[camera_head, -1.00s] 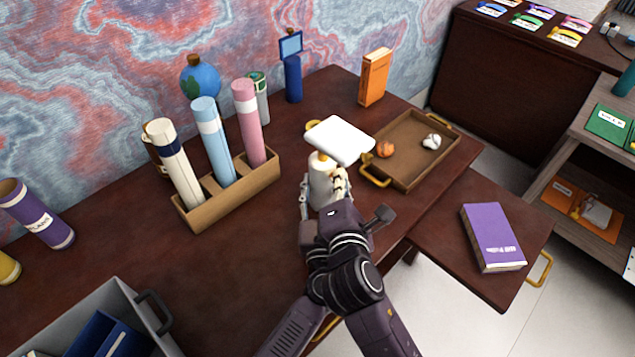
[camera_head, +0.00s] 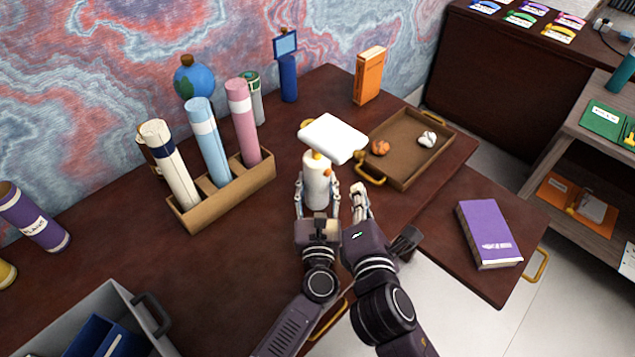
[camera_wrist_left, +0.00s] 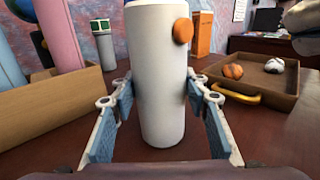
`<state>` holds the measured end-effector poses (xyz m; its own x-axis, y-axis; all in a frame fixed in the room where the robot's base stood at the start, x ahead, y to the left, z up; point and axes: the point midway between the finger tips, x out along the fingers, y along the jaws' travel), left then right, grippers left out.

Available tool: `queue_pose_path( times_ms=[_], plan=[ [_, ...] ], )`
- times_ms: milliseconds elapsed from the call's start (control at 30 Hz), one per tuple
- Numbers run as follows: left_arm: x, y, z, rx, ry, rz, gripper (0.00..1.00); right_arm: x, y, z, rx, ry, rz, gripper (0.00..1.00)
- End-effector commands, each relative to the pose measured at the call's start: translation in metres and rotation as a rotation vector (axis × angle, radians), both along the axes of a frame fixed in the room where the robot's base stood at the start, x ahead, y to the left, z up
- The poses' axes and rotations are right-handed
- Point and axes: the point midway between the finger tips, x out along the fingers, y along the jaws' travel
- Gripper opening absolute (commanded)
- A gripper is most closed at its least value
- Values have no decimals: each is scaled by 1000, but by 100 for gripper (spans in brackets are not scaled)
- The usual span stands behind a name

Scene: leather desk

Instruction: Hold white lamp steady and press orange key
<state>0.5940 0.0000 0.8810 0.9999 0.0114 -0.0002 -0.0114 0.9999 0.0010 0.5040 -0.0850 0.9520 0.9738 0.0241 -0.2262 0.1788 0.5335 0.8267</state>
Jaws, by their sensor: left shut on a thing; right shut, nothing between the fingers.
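The white lamp (camera_head: 317,184) stands upright on the desk, with a flat white head (camera_head: 334,138) on top. The orange key (camera_head: 328,173) is a round button on the upper right side of its body; it also shows in the left wrist view (camera_wrist_left: 183,30). My left gripper (camera_head: 317,205) is shut on the lamp's body, one finger on each side, as the left wrist view (camera_wrist_left: 160,100) shows. My right gripper (camera_head: 357,190) is shut and empty just right of the lamp, apart from the key.
A brown tray (camera_head: 405,181) with an orange crumpled ball (camera_head: 380,148) and a white one (camera_head: 427,139) lies right of the lamp. A wooden holder (camera_head: 226,202) with several tubes stands left. A purple book (camera_head: 489,234) lies at the lower right.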

Motion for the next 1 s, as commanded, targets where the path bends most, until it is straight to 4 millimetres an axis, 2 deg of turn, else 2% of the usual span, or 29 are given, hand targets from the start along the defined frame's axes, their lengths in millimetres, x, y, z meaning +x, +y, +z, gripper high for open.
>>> queue_pose_path(
  times_ms=[367, 400, 567, 867, 1000],
  plan=[
    [0, 1, 0, 1, 0, 2, 3, -2, -2, 0, 1, 0, 0, 0],
    [0, 1, 0, 1, 0, 2, 43, -2, -2, 0, 0, 0, 0, 0],
    [0, 1, 0, 1, 0, 2, 61, -2, -2, 0, 0, 0, 0, 0],
    [-1, 0, 0, 0, 0, 1, 62, -2, -2, 0, 0, 0, 0, 0],
    [-12, 0, -2, 0, 3, 0, 62, -2, -2, 0, 0, 0, 0, 0]
  ],
)
